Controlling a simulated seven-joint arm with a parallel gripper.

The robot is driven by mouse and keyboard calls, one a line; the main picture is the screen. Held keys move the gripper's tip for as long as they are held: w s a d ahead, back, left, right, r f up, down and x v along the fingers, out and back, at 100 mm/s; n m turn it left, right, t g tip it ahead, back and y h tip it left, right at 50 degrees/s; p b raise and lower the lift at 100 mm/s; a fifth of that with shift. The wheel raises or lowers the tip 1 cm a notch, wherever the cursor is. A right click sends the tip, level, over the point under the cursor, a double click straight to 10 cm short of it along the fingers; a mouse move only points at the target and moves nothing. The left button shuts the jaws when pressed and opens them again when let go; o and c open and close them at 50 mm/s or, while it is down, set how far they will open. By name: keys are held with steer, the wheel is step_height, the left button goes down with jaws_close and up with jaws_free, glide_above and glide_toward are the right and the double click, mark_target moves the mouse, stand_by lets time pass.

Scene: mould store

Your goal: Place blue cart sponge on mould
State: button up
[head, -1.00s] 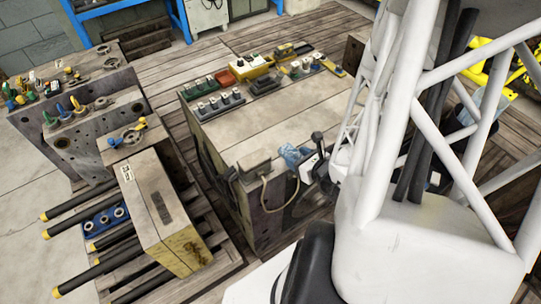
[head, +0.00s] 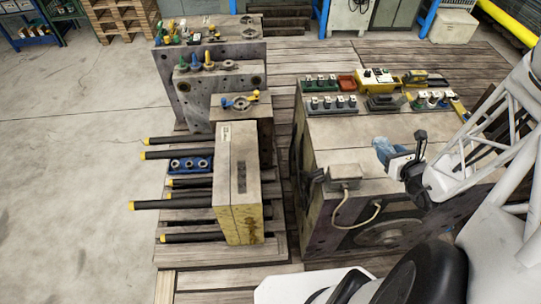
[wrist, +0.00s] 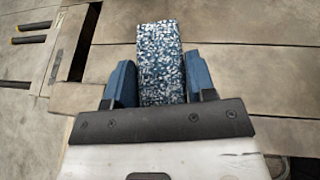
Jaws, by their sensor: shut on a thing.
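My gripper (head: 390,155) is shut on a sponge (wrist: 160,50), a block speckled blue and white. The sponge sticks out past the two blue fingers in the wrist view. In the head view the blue end of the gripper is small, and I cannot separate sponge from fingers there. Another block, a pale upright mould part (head: 223,175) with a yellowed lower end, stands to the left.
A grey junction box (head: 344,171) with a cable is on the right block's front edge. Switches and a yellow box (head: 377,77) line its back. Black rods with yellow ends (head: 165,204) stick out left. Open floor (head: 80,190) lies at far left.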

steer(key=w+a+r+n+y, duration=0.2)
steer(key=w+a, duration=0.1)
steer(key=w, duration=0.4)
steer(key=w+a+f+n+g+y, duration=0.2)
steer(key=w+a+n+g+y, duration=0.1)
steer(key=a, duration=0.7)
steer(key=s+a+f+n+g+y, duration=0.2)
steer(key=s+a+n+g, duration=0.15)
steer(key=a, duration=0.55)
steer(key=s+a+f+n+g+y, duration=0.2)
steer(key=a+f+n+g, duration=0.15)
steer(key=a, duration=0.55)
steer(key=s+a+f+n+g+y, duration=0.1)
steer(key=s+a+n+g+y, duration=0.2)
steer(key=a, duration=0.6)
steer(key=w+f+m+t, duration=0.1)
steer(key=f, duration=0.2)
steer(key=w+f+m+t+h, duration=0.1)
steer(key=f, duration=0.2)
steer(key=w+f+t, duration=0.2)
steer(key=f, duration=0.1)
steer(key=shift+a+m+h, duration=0.35)
steer(key=shift+m+h, duration=0.05)
steer(key=shift+w+d+f+m+t, duration=0.25)
steer(key=shift+w+f+m+t, duration=0.15)
steer(key=shift+f+t, duration=0.1)
